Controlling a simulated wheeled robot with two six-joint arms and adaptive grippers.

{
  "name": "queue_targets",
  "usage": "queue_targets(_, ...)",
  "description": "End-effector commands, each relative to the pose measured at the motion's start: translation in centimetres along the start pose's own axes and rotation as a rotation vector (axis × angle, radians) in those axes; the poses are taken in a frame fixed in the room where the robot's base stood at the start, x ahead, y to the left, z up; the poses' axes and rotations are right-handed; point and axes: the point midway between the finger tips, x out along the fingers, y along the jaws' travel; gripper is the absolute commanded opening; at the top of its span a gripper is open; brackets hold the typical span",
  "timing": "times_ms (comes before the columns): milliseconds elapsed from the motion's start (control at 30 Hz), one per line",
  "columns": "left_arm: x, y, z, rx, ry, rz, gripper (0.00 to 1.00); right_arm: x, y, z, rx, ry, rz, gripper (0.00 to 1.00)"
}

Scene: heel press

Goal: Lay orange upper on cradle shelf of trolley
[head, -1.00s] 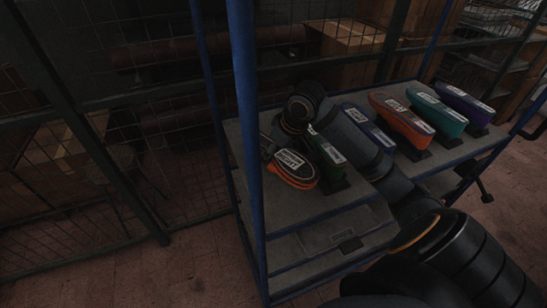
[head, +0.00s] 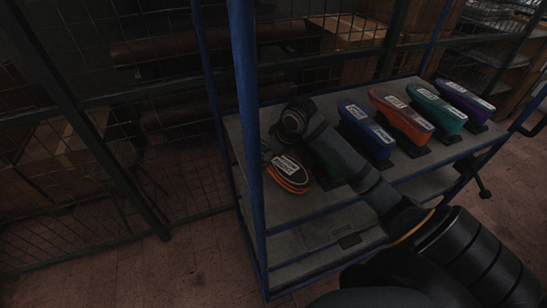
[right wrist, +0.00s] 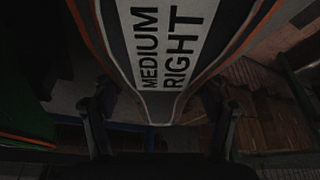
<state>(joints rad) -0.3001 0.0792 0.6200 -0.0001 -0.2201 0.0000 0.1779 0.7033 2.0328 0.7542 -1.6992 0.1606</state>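A dark upper with an orange edge and a white label (head: 288,172) is at the left end of the trolley's grey top shelf (head: 325,205). In the right wrist view this upper (right wrist: 160,60) reads "MEDIUM RIGHT", its narrow end between my right gripper's fingers (right wrist: 160,118). The fingers are wide apart, with gaps visible beside the upper. In the head view my right wrist hides the fingertips. An orange-bodied upper (head: 403,118) sits on a dark stand on the same shelf. My left gripper is out of view.
Blue (head: 366,130), teal (head: 437,108) and purple (head: 465,98) uppers stand in a row on the shelf. A green one (right wrist: 25,125) is close left in the wrist view. The trolley's blue post (head: 247,120) rises in front. A mesh fence (head: 100,150) is at left.

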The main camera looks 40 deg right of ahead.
Motion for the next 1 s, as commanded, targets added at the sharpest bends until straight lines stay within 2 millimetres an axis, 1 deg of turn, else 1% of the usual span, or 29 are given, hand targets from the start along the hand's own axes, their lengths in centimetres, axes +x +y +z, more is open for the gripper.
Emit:
queue_targets(33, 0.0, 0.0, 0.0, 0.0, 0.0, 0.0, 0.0, 0.0, 0.0, 0.0, 0.0, 0.0, 0.0, 0.85)
queue_targets(67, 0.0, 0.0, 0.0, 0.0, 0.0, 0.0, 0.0, 0.0, 0.0, 0.0, 0.0, 0.0, 0.0, 0.88)
queue_targets(367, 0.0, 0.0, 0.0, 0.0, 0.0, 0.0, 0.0, -0.1, 0.0, 0.0, 0.0, 0.001, 0.0, 0.88)
queue_targets(467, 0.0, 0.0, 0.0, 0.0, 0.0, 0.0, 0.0, -0.7, 0.1, -0.2, -0.002, 0.002, 0.002, 0.88)
queue_targets(567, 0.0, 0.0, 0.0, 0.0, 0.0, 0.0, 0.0, -2.4, 0.2, -0.2, -0.004, 0.005, 0.007, 0.88)
queue_targets(700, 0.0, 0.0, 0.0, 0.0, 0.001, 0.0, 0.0, -5.9, 0.3, -0.2, -0.006, 0.003, 0.01, 0.88)
queue_targets(800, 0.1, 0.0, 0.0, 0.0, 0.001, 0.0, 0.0, -8.0, 0.3, -0.2, -0.005, 0.003, 0.01, 0.88)
queue_targets(900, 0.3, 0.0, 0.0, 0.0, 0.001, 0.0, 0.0, -9.7, 0.2, -0.1, -0.003, 0.001, 0.008, 0.88)
queue_targets(1000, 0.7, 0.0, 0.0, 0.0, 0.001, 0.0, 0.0, -10.9, 0.2, -0.1, -0.003, 0.002, 0.006, 0.88)
